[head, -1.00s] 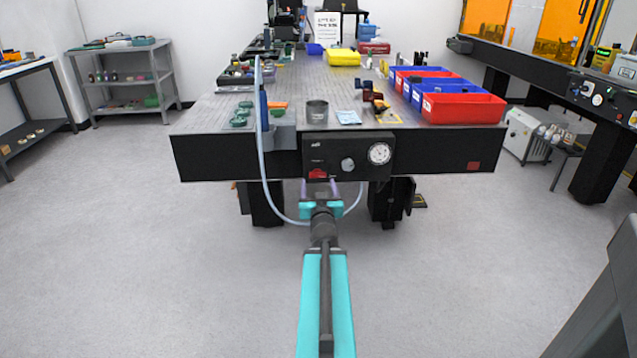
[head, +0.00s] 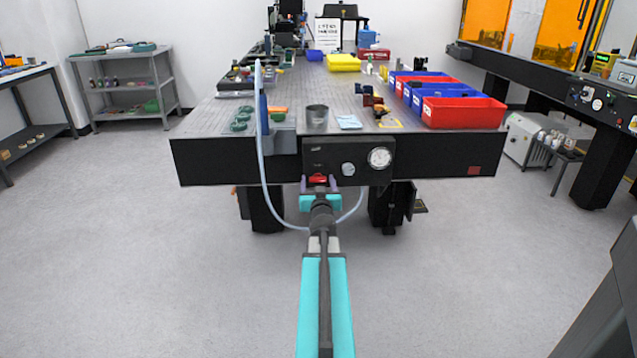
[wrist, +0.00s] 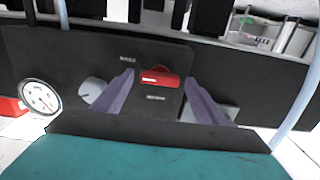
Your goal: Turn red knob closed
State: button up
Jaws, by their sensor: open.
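The red knob (head: 318,179) sits low on the black control panel (head: 325,155) at the front edge of the table. In the wrist view the red knob (wrist: 160,77) lies crosswise, its long side nearly level. My gripper (head: 320,185) is open, with its two purple fingers just below and to either side of the knob. In the wrist view my gripper (wrist: 160,85) shows the fingers left and right of the knob, with a gap on both sides. I cannot tell whether the fingertips reach past its face.
A grey knob (head: 348,169) and a round gauge (head: 380,157) are on the same panel, right of the red knob. A pale hose (head: 262,175) loops down at the left and under the panel. Red bins (head: 465,112) stand on the table. The floor in front is clear.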

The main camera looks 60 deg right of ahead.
jog(key=shift+c, duration=0.5)
jog(key=c, duration=1)
jog(key=shift+o, duration=0.2)
jog(key=shift+d, duration=0.15)
